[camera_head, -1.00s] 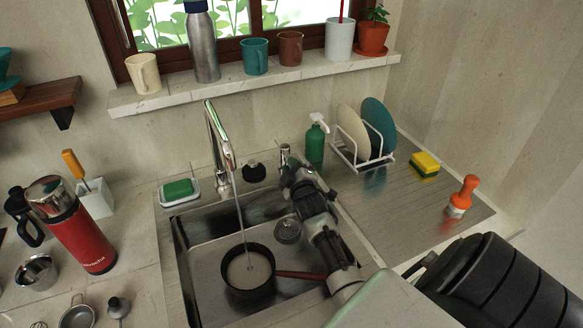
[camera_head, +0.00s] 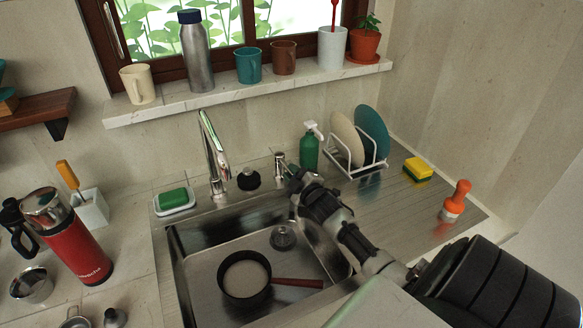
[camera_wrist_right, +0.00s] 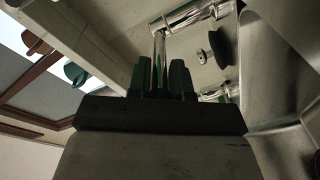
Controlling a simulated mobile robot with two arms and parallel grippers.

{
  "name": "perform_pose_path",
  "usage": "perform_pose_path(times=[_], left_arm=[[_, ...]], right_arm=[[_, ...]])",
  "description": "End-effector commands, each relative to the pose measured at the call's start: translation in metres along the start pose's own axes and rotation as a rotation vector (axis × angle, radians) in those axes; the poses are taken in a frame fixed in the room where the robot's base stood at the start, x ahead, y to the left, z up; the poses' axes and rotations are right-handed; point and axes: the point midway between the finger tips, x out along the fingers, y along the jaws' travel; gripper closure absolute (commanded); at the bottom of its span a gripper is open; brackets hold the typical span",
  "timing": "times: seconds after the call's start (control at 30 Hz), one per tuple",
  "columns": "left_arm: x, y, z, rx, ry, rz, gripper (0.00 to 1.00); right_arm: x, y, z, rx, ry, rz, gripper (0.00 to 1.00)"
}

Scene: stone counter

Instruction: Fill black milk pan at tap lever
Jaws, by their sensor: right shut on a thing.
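The black milk pan (camera_head: 224,288) stands upright on the sink floor, its red-brown handle (camera_head: 298,283) pointing right. It holds pale, cloudy-looking liquid (camera_head: 246,274). The chrome tap spout (camera_head: 213,150) arches above the sink, and no stream shows under it. The tap lever (camera_head: 280,160) stands at the sink's back edge, right of the spout. My right gripper (camera_head: 294,180) is at the lever. In the right wrist view its fingers (camera_wrist_right: 167,75) are shut on the chrome lever rod (camera_wrist_right: 159,48). The contact is hidden in the head view. My left gripper is not in view.
A green soap bottle (camera_head: 310,150) and a plate rack (camera_head: 352,165) stand right of the lever. A soap dish (camera_head: 175,203) and a red flask (camera_head: 75,245) are left.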

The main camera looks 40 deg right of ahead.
Motion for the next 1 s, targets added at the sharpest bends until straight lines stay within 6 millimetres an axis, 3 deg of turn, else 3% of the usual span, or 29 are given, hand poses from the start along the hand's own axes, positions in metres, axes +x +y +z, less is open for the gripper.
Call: perform_pose_path(times=[0.1,0.13,0.27,0.67,1.0], left_arm=[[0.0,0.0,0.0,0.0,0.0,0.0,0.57],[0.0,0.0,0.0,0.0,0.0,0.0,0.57],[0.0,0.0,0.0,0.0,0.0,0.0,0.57],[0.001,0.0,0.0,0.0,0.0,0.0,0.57],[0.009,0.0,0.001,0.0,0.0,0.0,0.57]], right_arm=[[0.0,0.0,0.0,-0.001,0.001,0.001,1.0],[0.0,0.0,0.0,-0.001,0.001,0.001,0.77],[0.0,0.0,0.0,-0.001,0.001,0.002,0.59],[-0.009,-0.001,0.001,-0.001,-0.001,0.0,0.59],[-0.07,-0.003,0.002,-0.001,-0.002,-0.002,0.59]])
